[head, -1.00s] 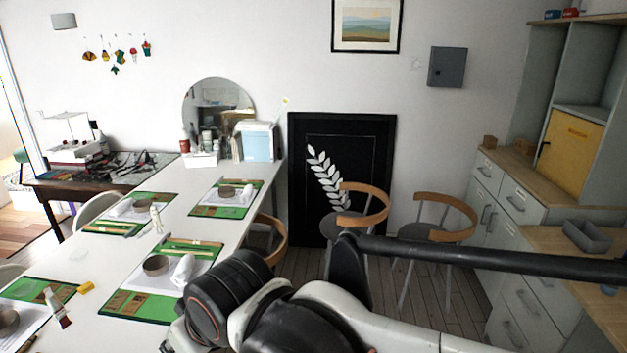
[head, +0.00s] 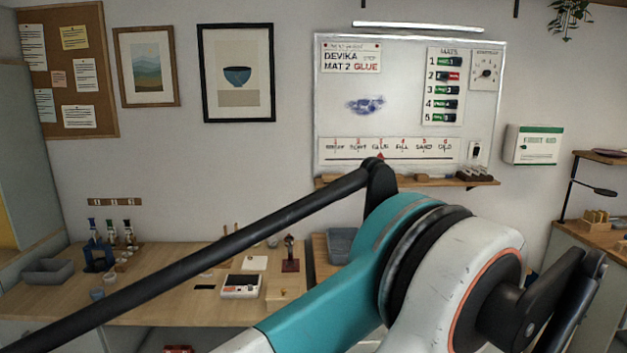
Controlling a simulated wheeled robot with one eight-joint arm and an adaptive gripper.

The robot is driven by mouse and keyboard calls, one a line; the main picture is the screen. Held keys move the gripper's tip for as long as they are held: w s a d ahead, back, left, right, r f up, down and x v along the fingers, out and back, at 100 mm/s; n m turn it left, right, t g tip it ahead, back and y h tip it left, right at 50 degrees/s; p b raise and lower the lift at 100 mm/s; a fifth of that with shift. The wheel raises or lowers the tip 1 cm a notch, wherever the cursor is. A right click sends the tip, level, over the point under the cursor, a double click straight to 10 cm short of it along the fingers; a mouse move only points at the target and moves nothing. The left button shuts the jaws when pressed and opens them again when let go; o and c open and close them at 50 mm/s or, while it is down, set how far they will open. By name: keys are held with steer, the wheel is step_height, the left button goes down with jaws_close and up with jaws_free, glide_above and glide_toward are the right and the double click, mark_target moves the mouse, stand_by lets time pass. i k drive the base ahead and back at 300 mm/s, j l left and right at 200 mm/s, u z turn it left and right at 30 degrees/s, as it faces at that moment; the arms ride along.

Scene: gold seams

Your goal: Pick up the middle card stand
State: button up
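I cannot pick out a middle card stand for sure in the head view. My arm fills the lower middle and right. The dark part at its end looks like my gripper (head: 580,275), at the lower right in front of the wall. It is seen from the side, and its fingertips cannot be told apart. I see nothing held in it.
A wooden counter (head: 205,265) holds a grey tray (head: 48,271), several bottles and a white device (head: 241,286). A whiteboard (head: 400,125) with a narrow ledge (head: 330,182) hangs behind. At right, a side bench (head: 590,238) carries small wooden items (head: 597,218).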

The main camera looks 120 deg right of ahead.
mark_target(400, 178)
steer(key=z, duration=4.55)
steer(key=i+z, duration=0.5)
steer(key=i, duration=1.85)
